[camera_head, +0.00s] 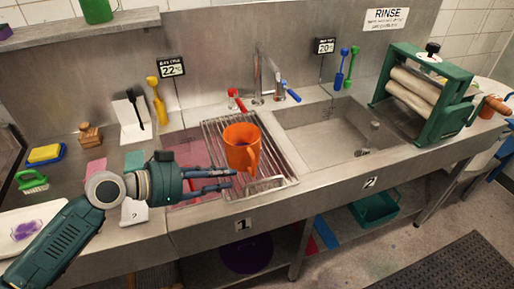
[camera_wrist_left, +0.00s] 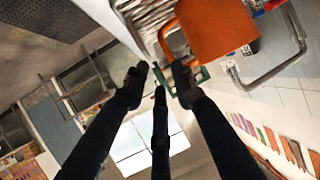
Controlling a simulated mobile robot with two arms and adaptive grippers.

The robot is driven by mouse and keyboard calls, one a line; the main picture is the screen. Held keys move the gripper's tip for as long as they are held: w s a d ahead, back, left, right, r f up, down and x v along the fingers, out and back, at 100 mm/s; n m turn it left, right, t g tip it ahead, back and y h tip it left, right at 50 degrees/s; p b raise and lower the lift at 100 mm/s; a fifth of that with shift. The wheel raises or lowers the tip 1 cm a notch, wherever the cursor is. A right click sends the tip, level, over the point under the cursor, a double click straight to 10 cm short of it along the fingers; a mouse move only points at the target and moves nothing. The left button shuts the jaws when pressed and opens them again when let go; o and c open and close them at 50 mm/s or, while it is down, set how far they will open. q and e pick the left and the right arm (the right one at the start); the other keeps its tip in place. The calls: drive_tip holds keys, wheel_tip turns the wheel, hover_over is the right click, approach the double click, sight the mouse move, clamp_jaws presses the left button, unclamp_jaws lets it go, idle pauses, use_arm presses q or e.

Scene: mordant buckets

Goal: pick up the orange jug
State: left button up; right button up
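The orange jug (camera_head: 240,146) stands upright on the wire rack over the left sink, its handle facing front right. My left gripper (camera_head: 232,180) reaches in from the left, its fingers pointing right, just in front of the jug's lower part as the head view shows it. In the left wrist view, the fingers of the left gripper (camera_wrist_left: 158,82) are spread with nothing held between them. The jug (camera_wrist_left: 215,28) shows close beyond the fingertips, top right of centre. I cannot tell whether a fingertip touches it. My right gripper is not in view.
The wire rack (camera_head: 216,128) spans part of the left sink, which holds pink liquid. The tap (camera_head: 258,75) and red and blue valve handles stand behind. The right sink (camera_head: 325,133) is empty. A green roller wringer (camera_head: 447,122) stands at right.

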sight(253, 165)
use_arm(q)
drive_tip(key=w+d, duration=0.1)
drive_tip(key=w+d+p, duration=0.1)
drive_tip(key=w+d, duration=0.1)
drive_tip(key=shift+w+d+f+p, duration=0.15)
drive_tip(key=shift+d+f+p, duration=0.15)
drive_tip(key=shift+d+p, duration=0.1)
drive_tip(key=shift+w+d+f, duration=0.15)
drive_tip(key=shift+d, duration=0.05)
drive_tip(key=p+x, duration=0.2)
drive_tip(key=x, duration=0.2)
drive_tip(key=shift+w+d+p, duration=0.2)
drive_tip(key=shift+d+p, duration=0.15)
drive_tip(key=shift+p, duration=0.05)
drive_tip(key=shift+w+d+f, duration=0.15)
drive_tip(key=shift+w+d, duration=0.05)
drive_tip(key=shift+d, duration=0.1)
clamp_jaws()
drive_tip(key=shift+w, duration=0.1)
drive_tip(key=shift+r, duration=0.2)
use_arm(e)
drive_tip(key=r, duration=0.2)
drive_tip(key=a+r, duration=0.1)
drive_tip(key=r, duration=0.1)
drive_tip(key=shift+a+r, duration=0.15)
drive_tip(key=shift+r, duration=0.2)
